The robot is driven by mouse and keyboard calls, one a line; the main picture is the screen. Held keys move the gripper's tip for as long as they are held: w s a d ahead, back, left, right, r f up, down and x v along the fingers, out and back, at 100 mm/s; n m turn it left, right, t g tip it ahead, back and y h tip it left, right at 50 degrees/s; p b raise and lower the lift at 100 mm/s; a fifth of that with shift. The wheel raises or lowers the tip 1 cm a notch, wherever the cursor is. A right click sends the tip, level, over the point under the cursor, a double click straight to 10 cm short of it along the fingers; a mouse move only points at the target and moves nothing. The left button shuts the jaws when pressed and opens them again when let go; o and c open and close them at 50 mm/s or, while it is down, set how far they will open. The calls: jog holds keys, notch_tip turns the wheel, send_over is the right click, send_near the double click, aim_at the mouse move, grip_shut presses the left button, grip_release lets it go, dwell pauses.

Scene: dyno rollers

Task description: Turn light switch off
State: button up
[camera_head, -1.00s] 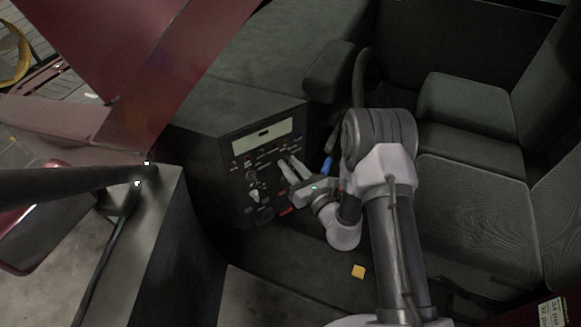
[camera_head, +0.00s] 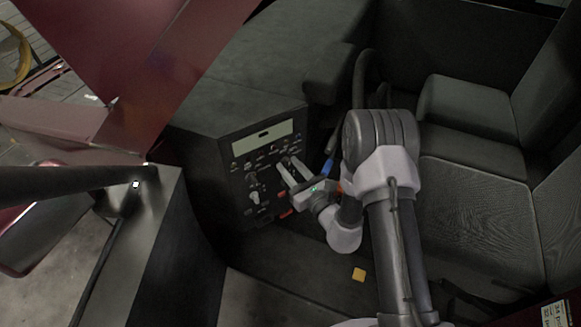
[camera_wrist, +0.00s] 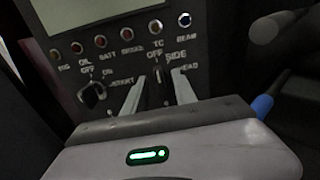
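The dark control panel (camera_head: 263,140) faces my gripper (camera_head: 286,163), whose two pale fingers point at its upper right part. In the wrist view, my gripper (camera_wrist: 157,75) is open, with a clear gap between its fingers. Between the fingertips is a small dark switch (camera_wrist: 158,92), below the labels "OFF", "SIDE" and "HEAD". Its exact lever position is hard to make out, and I cannot tell whether a finger touches it.
A dark rotary knob (camera_wrist: 92,94) is left of the fingers, under a row of coloured indicator lights (camera_wrist: 127,36). A blue-ended lever (camera_head: 327,168) stands just right of my gripper. Dark seats (camera_head: 480,200) fill the right side.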

jog(key=p+v, duration=0.1)
jog(key=v, duration=1.6)
jog(key=shift+p, duration=0.4)
jog(key=shift+s+d, duration=0.1)
jog(key=shift+s, duration=0.05)
